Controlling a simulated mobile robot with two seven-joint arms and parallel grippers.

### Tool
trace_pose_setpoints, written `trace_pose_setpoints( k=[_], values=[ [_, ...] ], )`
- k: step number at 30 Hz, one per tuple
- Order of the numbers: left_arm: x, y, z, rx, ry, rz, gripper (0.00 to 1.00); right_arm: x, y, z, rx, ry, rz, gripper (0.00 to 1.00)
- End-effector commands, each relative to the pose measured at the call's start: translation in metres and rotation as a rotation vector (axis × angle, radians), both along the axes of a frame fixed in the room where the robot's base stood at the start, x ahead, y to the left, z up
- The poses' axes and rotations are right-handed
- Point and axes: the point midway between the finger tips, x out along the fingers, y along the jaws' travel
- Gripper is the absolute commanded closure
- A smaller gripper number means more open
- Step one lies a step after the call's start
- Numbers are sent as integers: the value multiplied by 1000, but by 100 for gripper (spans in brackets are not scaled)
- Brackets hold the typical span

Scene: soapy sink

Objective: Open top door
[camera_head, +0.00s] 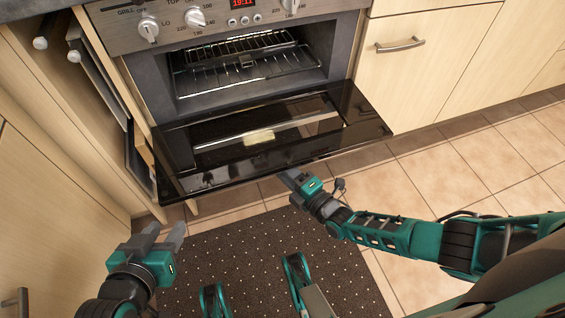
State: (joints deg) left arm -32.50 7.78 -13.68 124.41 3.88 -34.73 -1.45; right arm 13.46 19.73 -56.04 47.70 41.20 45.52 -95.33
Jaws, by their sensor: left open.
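The oven's top door (176,162) is a dark glass panel, tilted down and outward below the oven opening. Its inner face shows, with a pale patch (258,137) on the glass. The oven cavity (245,85) is exposed, with a wire rack (245,62) inside. My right gripper (290,178) is at the door's outer edge, its fingertips partly hidden at or beneath it. I cannot tell whether it touches the door or how its fingers stand. My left gripper (168,238) is open and empty, below the door's left corner.
The control panel with knobs (195,18) and a red display is above the cavity. An open narrow compartment (95,75) with rails lies left of the oven. A dotted dark mat (240,265) covers the tiled floor in front.

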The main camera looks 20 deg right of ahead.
Motion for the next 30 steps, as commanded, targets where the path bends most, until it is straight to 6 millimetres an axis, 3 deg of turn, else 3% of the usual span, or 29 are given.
trace_pose_setpoints(
  k=[9,21,30],
  values=[
    [0,0,0,1,0,1,57,0,1,0,0,0,0,63],
    [0,0,0,1,0,1,57,0,1,0,0,0,0,100],
    [0,0,0,1,1,1,57,0,1,0,0,0,0,100]
  ],
)
